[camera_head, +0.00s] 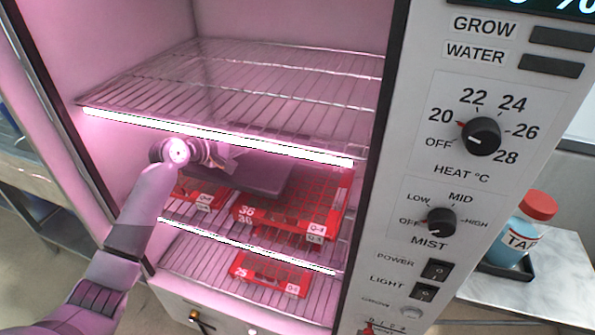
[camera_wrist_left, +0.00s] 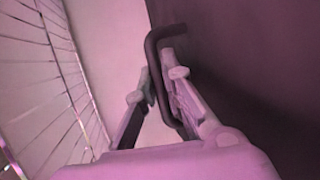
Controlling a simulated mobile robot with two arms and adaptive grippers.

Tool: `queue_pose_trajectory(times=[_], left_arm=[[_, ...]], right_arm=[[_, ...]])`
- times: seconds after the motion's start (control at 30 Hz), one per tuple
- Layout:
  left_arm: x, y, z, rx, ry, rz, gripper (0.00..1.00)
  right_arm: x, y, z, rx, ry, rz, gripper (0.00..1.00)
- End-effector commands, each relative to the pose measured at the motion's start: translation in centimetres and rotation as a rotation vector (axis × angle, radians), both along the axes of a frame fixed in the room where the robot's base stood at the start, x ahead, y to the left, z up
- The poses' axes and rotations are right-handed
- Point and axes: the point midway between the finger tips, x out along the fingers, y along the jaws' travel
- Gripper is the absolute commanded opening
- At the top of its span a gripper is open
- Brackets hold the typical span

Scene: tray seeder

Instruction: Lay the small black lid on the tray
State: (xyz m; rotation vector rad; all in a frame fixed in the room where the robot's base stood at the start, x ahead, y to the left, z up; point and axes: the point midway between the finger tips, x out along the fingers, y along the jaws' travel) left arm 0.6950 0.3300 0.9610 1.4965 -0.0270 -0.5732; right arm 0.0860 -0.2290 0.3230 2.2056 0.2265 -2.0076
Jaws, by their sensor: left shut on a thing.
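The black lid (camera_head: 262,176) is in the growing cabinet, under the top shelf, looking dark purple in the pink light. My left gripper (camera_head: 226,158) reaches in from the left and is shut on the lid's bar handle (camera_wrist_left: 154,40). The left wrist view shows my left gripper (camera_wrist_left: 160,84) around this handle, with the lid's dark face (camera_wrist_left: 255,65) on the right. The lid appears above the red trays on the middle shelf: a larger tray (camera_head: 243,214) marked 36 and a smaller tray (camera_head: 186,194) to its left. I cannot tell whether it touches either. My right gripper is out of view.
The wire top shelf (camera_head: 240,85) with its bright light strip (camera_head: 215,137) lies close above my left gripper. Another red tray (camera_head: 255,273) marked 25 sits on the lower shelf. The control panel (camera_head: 465,160) borders the opening on the right.

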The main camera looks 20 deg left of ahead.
Motion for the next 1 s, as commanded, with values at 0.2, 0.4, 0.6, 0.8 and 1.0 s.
queue_pose_trajectory(times=[0.2,0.4,0.6,0.8,1.0], left_arm=[[-0.3,-6.2,0.4,-0.004,-0.002,-0.005,0.00],[-0.4,-11.1,0.3,-0.006,-0.002,-0.003,0.00],[-0.5,-12.7,-1.4,0.000,0.001,0.001,0.00],[-0.5,-12.7,-3.0,-0.001,0.003,0.001,0.00],[-0.5,-12.7,-6.3,0.000,0.002,0.001,0.00]], right_arm=[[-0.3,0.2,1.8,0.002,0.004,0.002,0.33],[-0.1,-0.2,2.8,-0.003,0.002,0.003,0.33],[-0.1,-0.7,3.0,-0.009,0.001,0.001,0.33],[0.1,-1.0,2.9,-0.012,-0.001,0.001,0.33],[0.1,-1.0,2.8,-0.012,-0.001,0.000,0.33]])
